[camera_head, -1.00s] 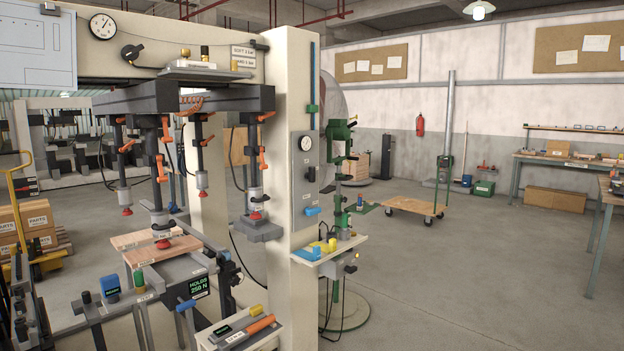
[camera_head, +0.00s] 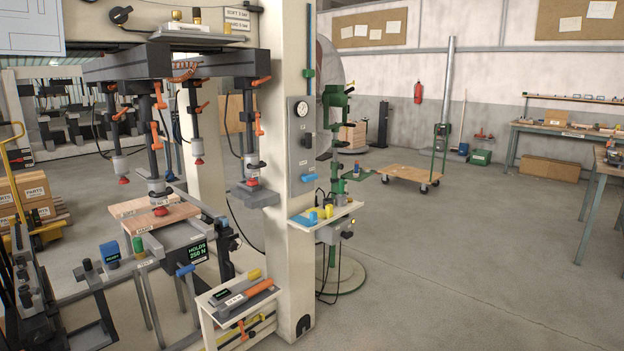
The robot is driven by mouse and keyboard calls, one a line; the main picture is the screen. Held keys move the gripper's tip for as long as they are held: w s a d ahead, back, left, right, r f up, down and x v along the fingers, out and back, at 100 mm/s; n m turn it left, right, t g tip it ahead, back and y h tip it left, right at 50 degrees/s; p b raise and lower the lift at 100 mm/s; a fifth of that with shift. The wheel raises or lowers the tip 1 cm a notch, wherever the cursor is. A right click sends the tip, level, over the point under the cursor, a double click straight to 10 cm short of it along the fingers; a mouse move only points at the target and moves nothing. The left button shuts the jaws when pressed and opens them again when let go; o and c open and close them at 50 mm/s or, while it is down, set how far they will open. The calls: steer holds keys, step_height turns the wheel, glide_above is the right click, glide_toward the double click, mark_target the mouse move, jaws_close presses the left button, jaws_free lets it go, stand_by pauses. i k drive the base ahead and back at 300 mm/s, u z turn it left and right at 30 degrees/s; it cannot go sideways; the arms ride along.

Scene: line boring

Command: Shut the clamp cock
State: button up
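A clamping station fills the left half, with several vertical clamp cylinders that carry orange levers. One cylinder (camera_head: 155,187) has its red foot down on the wooden boards (camera_head: 185,215); its orange lever (camera_head: 154,135) hangs roughly downward. Other orange levers (camera_head: 260,82) stick out sideways. On the cream column, a grey panel (camera_head: 301,150) carries a gauge and a blue lever (camera_head: 308,178) lying about level. A black cock (camera_head: 121,15) sits on the top beam. I cannot tell from labels which one is the clamp cock. My gripper is not in view.
A display (camera_head: 192,255) reads HOLDS 250 N. A tool shelf (camera_head: 240,298) with an orange-handled tool stands at the front. A small shelf (camera_head: 325,216) juts from the column. A green drill stand is behind it. The floor (camera_head: 440,270) at right is clear.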

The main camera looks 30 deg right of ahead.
mark_target(306, 178)
steer(key=z, duration=0.4)
steer(key=i, duration=1.35)
steer(key=u, duration=0.4)
